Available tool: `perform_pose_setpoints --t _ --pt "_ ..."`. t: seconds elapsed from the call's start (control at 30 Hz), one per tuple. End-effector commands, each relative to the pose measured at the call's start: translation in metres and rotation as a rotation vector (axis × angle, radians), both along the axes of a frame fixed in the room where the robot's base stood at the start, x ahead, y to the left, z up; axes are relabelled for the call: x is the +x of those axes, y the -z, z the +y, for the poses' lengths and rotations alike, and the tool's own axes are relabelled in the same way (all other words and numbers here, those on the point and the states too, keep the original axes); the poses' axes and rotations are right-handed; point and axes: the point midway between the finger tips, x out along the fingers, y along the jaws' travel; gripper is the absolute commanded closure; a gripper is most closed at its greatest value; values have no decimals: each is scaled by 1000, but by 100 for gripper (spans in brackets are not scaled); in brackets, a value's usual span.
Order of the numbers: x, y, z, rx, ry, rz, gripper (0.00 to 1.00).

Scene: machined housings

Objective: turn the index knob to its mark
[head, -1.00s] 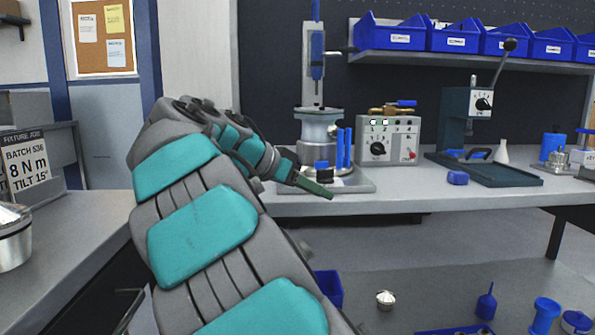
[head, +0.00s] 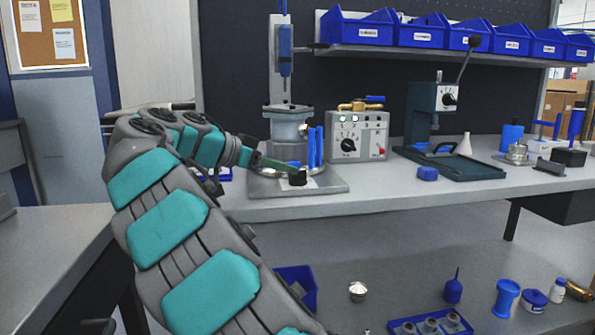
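Several dark knobs show, and I cannot read which is the index knob or see its mark. A small black knob or block (head: 298,178) sits at the front of the grey round fixture (head: 285,130). A black dial with a white pointer (head: 348,144) is on the grey control box (head: 362,136). Another dial (head: 449,98) is on the dark green lever press (head: 428,120). My gripper (head: 293,168), with green fingers, reaches to the fixture's base just beside the small black block. Whether it touches the block, and whether the fingers are open, is too small to tell.
Blue upright handles (head: 316,147) stand right of the fixture, close to my gripper. Blue bins (head: 362,28) line the shelf above. The bench front between fixture and press is mostly clear.

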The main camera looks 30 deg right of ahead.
Motion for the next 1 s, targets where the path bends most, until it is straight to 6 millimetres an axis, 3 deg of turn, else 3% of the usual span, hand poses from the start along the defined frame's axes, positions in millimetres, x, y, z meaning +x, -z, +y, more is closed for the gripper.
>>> perform_pose_setpoints --t 0.3,0.6,0.87,1.0 --pt "4 15 -38 0 -2 -1 71" --pt "5 17 -41 0 -1 0 71" --pt "5 17 -41 0 -1 0 100" --pt "5 17 -41 1 -1 0 100"
